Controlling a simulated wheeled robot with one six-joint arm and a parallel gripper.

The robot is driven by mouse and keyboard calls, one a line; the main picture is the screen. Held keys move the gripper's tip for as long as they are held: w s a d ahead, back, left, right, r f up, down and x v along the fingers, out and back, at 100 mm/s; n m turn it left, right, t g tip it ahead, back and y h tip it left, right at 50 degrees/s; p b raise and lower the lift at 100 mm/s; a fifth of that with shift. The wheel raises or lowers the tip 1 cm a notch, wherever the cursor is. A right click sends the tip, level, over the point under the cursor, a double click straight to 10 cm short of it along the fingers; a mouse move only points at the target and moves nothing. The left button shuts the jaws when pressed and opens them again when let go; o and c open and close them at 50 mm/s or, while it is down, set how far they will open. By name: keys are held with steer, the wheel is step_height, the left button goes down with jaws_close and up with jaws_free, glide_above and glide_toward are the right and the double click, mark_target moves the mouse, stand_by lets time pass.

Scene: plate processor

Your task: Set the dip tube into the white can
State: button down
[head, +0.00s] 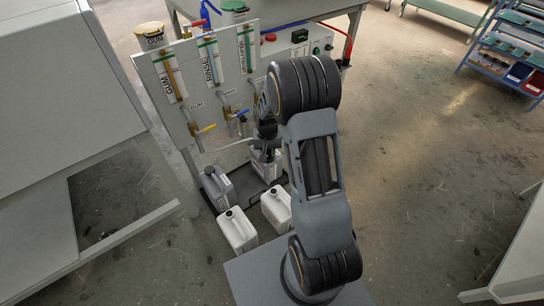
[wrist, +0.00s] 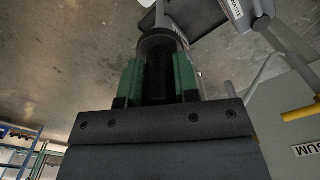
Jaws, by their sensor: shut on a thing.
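My gripper (wrist: 158,88) is shut on the dip tube (wrist: 159,68); its green fingers press on both sides of the tube's dark upper body. In the head view my gripper (head: 267,130) is partly covered by my arm, above a white can (head: 265,168) standing at the dark tray. I cannot tell whether the tube is inside that can. Two more white cans (head: 237,230) (head: 276,208) stand on the floor in front, upright, with dark tops.
The panel (head: 205,85) with gauges, yellow and blue valve handles and hoses rises close behind my gripper. A grey machine (head: 65,90) is at left. The floor at right is open.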

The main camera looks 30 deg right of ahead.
step_height(320, 180, down, 6)
steer(key=d+m+b, duration=0.1)
steer(key=d+b, duration=0.1)
steer(key=b, duration=0.2)
steer(key=shift+d+f, duration=0.25)
steer(key=shift+d, duration=0.05)
steer(key=shift+s+f, duration=0.1)
steer(key=shift+f, duration=0.35)
stand_by(1.1)
steer(key=shift+f+b, duration=0.5)
steer(key=shift+f, duration=0.3)
steer(key=shift+f+b, duration=1.3)
steer(key=shift+f, duration=0.75)
steer(key=shift+f+b, duration=1.3)
steer(key=shift+f, duration=0.6)
